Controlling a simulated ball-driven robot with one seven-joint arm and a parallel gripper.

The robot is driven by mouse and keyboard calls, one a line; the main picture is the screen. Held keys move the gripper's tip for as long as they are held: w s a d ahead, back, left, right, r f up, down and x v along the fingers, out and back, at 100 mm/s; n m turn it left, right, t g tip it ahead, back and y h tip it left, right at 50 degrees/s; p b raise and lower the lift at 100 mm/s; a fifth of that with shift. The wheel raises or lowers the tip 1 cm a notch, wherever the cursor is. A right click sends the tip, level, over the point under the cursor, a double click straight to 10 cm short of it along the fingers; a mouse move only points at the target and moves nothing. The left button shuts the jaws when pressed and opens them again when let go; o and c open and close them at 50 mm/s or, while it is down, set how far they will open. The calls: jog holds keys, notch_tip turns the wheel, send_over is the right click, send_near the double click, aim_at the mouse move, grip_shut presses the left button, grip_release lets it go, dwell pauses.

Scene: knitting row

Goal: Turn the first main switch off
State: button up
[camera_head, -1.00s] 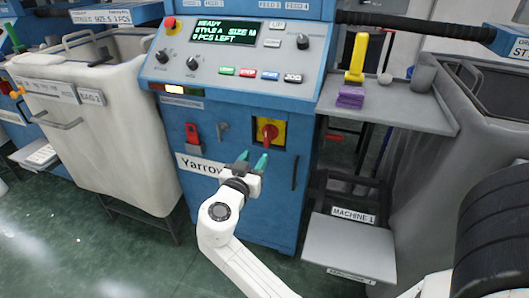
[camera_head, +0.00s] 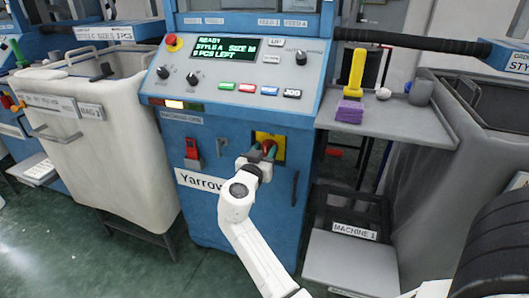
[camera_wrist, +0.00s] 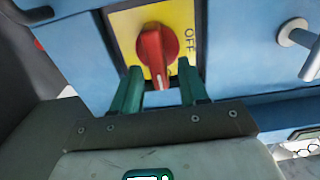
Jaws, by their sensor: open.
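The main switch is a red rotary knob (camera_wrist: 154,55) on a yellow plate (camera_wrist: 184,18), set in the blue machine front. In the wrist view its grip points downward, and the word OFF is printed to its right. It also shows in the head view as a bit of red (camera_head: 269,145), mostly hidden by my gripper. My gripper (camera_wrist: 162,84) is open, its two green fingers below and to either side of the knob's lower end. The gripper also shows in the head view (camera_head: 262,153). I cannot tell whether a finger touches the knob.
A red lever (camera_head: 192,149) sits left of the switch, and a dark vertical handle (camera_head: 295,188) to its right. Above is the control panel (camera_head: 235,75) with its display and buttons. A grey shelf (camera_head: 395,124) with a yellow and purple item is at right.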

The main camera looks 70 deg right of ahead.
jog(key=shift+c, duration=0.3)
grip_shut()
jog(key=shift+n, duration=0.4)
jog(key=shift+w+a+f+n+p, duration=0.1)
jog(key=shift+w+f+n+p, duration=0.3)
jog(key=shift+n, duration=2.45)
jog(key=shift+w+d+f+n+p, duration=0.15)
jog(key=shift+n+p, duration=0.35)
jog(key=shift+n, duration=2.4)
jog(key=shift+w+a+f+n+p, duration=0.15)
jog(key=shift+w+f+n+p, duration=0.25)
jog(key=shift+n, duration=2.45)
jog(key=shift+s+r, duration=0.1)
jog(key=shift+o, duration=0.3)
grip_release()
